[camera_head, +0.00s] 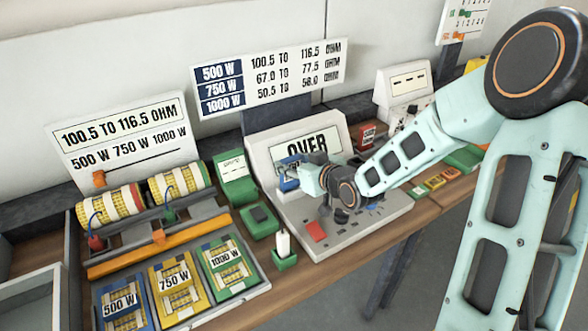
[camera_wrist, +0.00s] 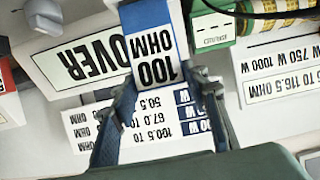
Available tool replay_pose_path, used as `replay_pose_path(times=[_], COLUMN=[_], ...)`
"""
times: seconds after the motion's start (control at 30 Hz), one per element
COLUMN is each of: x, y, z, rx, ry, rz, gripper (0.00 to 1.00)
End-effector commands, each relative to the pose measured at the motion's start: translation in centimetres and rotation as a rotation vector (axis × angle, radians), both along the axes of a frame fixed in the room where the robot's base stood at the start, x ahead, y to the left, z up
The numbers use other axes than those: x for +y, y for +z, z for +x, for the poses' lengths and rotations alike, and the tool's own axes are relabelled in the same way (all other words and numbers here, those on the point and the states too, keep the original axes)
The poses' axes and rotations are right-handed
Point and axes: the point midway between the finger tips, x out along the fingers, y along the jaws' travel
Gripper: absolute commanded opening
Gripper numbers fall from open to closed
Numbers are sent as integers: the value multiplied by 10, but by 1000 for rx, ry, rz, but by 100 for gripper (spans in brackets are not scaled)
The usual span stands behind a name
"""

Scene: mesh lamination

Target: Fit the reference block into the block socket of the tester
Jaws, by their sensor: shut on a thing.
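The reference block (camera_wrist: 153,45) is a blue and white block marked "100 OHM", upside down in the wrist view. My gripper (camera_wrist: 165,80) is shut on it, with a finger on each side. In the head view the blue edge of the block (camera_head: 289,163) shows in front of the tester's display, partly hidden by my gripper (camera_head: 293,180). The tester (camera_head: 340,214) is a grey console whose display (camera_head: 305,145) reads "OVER". The block is over the tester's left part. The block socket cannot be made out, and whether the block touches the tester is unclear.
A green unit (camera_head: 235,178) and a green holder with a white piece (camera_head: 284,250) stand left of the tester. A rack with yellow rolls (camera_head: 110,205) and a tray of blue, yellow and green packs (camera_head: 174,285) are further left. A white device (camera_head: 405,85) stands behind right.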

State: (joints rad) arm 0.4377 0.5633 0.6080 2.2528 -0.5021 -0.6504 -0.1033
Motion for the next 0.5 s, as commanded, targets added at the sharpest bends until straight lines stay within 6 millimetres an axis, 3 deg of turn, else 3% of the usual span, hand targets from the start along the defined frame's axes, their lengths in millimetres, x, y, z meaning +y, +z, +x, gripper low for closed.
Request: replay_pose_path(times=[0.03,0.1,0.13,0.3,0.5], x=[-5,-5,-6,-4,-4], y=[-21,-22,-23,-19,-16], z=[-10,-10,-10,-9,-8], rx=[48,49,51,43,38], ry=[-1,-2,-3,-2,-1], rz=[-16,-17,-17,-14,-12], gripper=[0,0,42,59,59])
